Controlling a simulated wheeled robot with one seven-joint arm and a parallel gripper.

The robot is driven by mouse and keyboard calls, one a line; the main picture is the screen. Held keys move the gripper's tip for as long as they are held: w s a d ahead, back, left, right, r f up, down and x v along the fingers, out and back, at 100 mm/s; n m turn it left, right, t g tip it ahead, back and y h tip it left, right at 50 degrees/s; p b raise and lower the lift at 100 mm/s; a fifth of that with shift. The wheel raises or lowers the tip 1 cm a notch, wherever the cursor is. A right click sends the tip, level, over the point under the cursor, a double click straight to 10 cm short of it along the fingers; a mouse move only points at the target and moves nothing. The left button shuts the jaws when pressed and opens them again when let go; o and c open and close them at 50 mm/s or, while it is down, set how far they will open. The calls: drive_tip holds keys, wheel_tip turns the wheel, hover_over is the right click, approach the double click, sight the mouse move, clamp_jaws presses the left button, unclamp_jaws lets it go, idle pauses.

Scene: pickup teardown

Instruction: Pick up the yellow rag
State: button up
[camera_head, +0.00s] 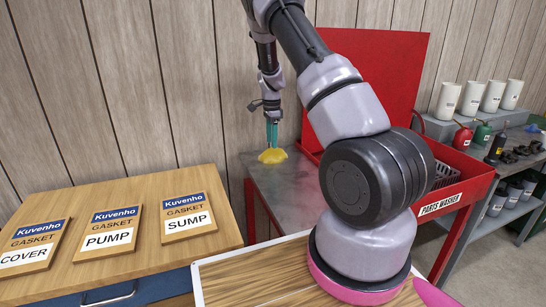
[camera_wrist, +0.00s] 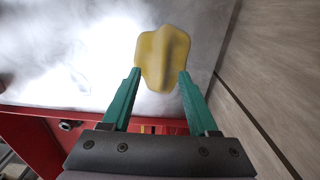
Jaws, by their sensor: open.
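The yellow rag (camera_head: 272,156) lies crumpled on the grey metal table (camera_head: 283,194), near the back wall. It also shows in the wrist view (camera_wrist: 162,57), ahead of and between my fingertips. My gripper (camera_head: 272,140) points down just above the rag in the head view. Its two green fingers are apart in the wrist view (camera_wrist: 160,77), and nothing is held between them. I cannot tell whether the fingertips touch the rag.
A red parts washer (camera_head: 440,204) with a raised lid stands right of the metal table. A wooden bench (camera_head: 130,190) with gasket boards is at the left. The panelled wall (camera_head: 140,80) rises close behind the rag. The metal table around the rag is clear.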

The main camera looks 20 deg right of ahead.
drive_tip(key=f, duration=0.4)
drive_tip(key=shift+w+d+f, duration=0.1)
drive_tip(key=shift+w+f, duration=0.1)
drive_tip(key=shift+f, duration=0.2)
clamp_jaws()
wheel_tip(320, 180, up, 10)
drive_tip(key=shift+r, duration=0.1)
